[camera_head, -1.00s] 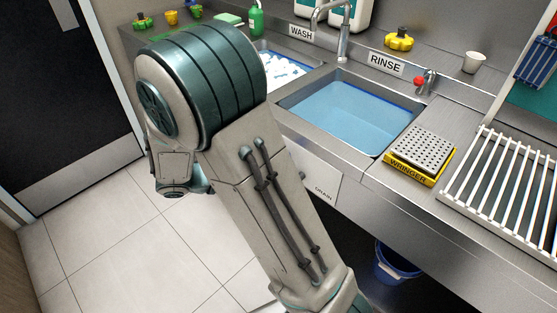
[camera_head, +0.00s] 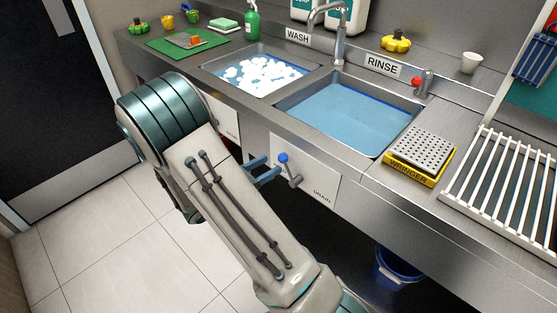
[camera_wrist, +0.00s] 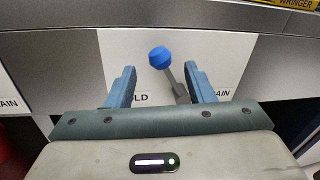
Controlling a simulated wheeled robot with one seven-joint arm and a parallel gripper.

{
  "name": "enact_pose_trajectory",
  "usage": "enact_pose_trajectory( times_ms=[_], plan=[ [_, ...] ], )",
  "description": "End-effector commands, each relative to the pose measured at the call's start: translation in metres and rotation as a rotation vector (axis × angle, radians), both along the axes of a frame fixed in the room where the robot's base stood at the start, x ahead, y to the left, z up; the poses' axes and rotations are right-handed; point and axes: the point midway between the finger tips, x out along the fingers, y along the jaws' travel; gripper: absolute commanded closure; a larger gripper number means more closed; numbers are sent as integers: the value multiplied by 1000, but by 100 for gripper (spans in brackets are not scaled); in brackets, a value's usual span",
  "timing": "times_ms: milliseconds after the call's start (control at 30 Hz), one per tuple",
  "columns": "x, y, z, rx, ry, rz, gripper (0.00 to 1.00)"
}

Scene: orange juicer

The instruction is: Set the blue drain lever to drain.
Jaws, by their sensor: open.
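The blue-knobbed drain lever (camera_head: 283,158) is on a white plate on the counter front, below the rinse basin. In the wrist view the lever (camera_wrist: 159,57) has its grey shaft leaning up and to the left from its pivot. A partly hidden label reading "OLD" is left of it, and one ending "AIN" is right. My gripper (camera_head: 264,169) is just left of the lever in the head view. In the wrist view my gripper (camera_wrist: 161,82) is open, its blue fingers either side of the shaft in the picture. Contact cannot be told.
The rinse basin (camera_head: 345,115) holds blue water and the wash basin (camera_head: 255,72) holds foam. A yellow wringer (camera_head: 420,155) and white rack (camera_head: 505,190) stand to the right. A blue bucket (camera_head: 397,268) is under the counter. The tiled floor on the left is clear.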

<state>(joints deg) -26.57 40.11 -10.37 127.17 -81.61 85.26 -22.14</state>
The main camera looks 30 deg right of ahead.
Motion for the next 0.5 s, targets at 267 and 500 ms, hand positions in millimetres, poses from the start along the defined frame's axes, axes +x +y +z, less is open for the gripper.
enact_pose_trajectory(
  times_ms=[267, 500],
  plan=[
    [8, -39, 0, 1, -2, -1, 52],
    [9, -46, 0, 1, -1, 0, 52]
  ],
)
